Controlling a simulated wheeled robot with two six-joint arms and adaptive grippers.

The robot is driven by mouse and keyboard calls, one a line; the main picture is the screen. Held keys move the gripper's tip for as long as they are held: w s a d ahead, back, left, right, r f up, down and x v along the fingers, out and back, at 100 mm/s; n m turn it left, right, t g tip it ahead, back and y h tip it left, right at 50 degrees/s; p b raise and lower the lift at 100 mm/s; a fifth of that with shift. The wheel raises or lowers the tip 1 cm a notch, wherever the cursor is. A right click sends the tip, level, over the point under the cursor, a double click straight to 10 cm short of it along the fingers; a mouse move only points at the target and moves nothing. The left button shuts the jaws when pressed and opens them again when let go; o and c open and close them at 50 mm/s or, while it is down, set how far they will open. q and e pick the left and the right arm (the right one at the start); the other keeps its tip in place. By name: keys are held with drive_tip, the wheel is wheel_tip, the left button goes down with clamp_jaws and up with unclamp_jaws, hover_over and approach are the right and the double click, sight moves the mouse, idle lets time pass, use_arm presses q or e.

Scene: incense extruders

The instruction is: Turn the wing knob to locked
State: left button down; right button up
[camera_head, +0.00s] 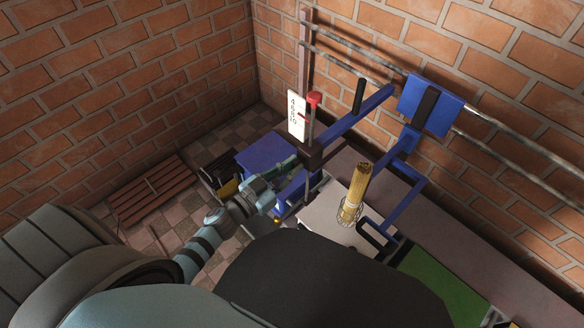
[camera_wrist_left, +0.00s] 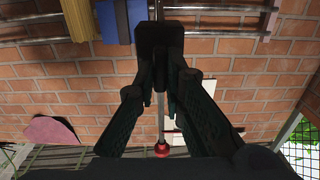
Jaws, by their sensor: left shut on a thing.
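My left gripper (camera_head: 292,168) reaches in from the left to the dark block (camera_head: 313,152) at the near end of a blue arm. In the left wrist view the fingertips (camera_wrist_left: 164,92) are close together just below that block (camera_wrist_left: 158,40), shut on a small dark piece, seemingly the wing knob. The fingers mostly cover it, so its angle and any locked mark cannot be read. A thin upright rod beside the block carries a red ball knob (camera_head: 314,98), also in the wrist view (camera_wrist_left: 162,148). My right gripper is not in view.
A white marked plate (camera_head: 296,115) stands by the rod. A bundle of yellow sticks (camera_head: 355,190) stands on a pale surface to the right. Brick walls with pipes close off the back; a wooden pallet (camera_head: 153,190) lies on the floor.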

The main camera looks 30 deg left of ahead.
use_arm(q)
drive_tip(key=shift+m, duration=0.3)
drive_tip(key=shift+d+f+m+b, duration=0.15)
drive_tip(key=shift+m+b, duration=0.2)
drive_tip(key=shift+m, duration=3.9)
drive_tip(key=shift+f+m+b, duration=0.1)
drive_tip(key=shift+m+b, duration=0.2)
drive_tip(key=shift+m, duration=3.95)
drive_tip(key=c, duration=1.7)
unclamp_jaws()
